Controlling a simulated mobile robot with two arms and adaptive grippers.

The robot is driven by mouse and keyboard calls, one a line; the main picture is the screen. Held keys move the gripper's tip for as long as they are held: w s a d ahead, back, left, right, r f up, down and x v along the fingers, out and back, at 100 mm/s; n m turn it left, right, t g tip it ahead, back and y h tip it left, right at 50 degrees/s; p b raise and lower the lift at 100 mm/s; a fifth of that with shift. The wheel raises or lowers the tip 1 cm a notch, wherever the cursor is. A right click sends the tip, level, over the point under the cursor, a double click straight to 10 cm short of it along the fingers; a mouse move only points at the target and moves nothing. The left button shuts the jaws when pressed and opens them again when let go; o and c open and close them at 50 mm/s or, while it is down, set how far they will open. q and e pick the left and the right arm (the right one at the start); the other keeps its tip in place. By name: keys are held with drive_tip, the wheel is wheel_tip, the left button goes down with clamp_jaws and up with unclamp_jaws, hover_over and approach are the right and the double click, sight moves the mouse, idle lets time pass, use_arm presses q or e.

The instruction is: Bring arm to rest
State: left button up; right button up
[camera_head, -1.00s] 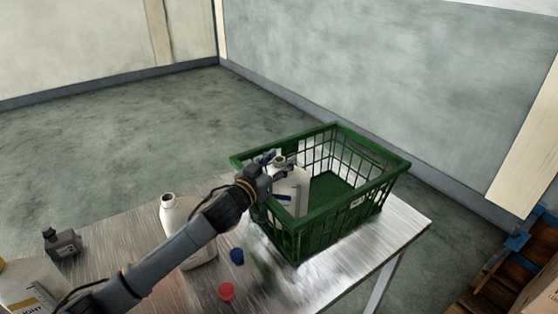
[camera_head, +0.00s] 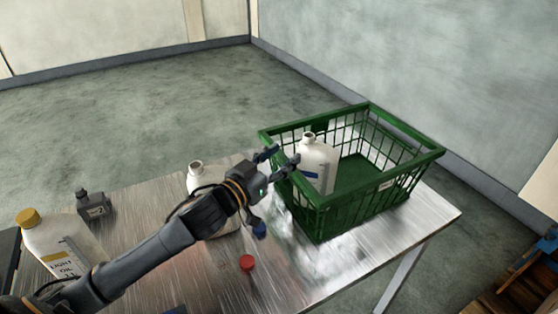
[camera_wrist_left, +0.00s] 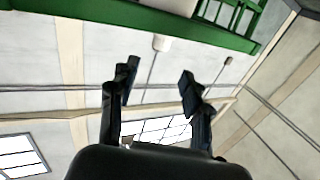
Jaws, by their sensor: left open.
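My left gripper (camera_head: 277,165) is open and empty, just outside the near left rim of the green basket (camera_head: 418,157). It also shows open in the left wrist view (camera_wrist_left: 158,82), with the basket's rim (camera_wrist_left: 200,32) at the top of that picture. A white bottle without a cap (camera_head: 318,165) stands upright inside the basket, at its left end, apart from the fingers. A second uncapped white bottle (camera_head: 196,179) stands on the table, partly hidden behind my left arm. My right gripper is out of view.
The metal table (camera_head: 335,272) carries a red cap (camera_head: 247,262), a blue cap (camera_head: 259,231), a small dark grey bottle (camera_head: 93,204) and a light oil bottle with a yellow cap (camera_head: 62,245). A wooden pallet (camera_head: 515,275) lies on the floor at lower right.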

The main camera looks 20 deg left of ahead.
use_arm(q)
drive_tip(key=shift+s, duration=0.3)
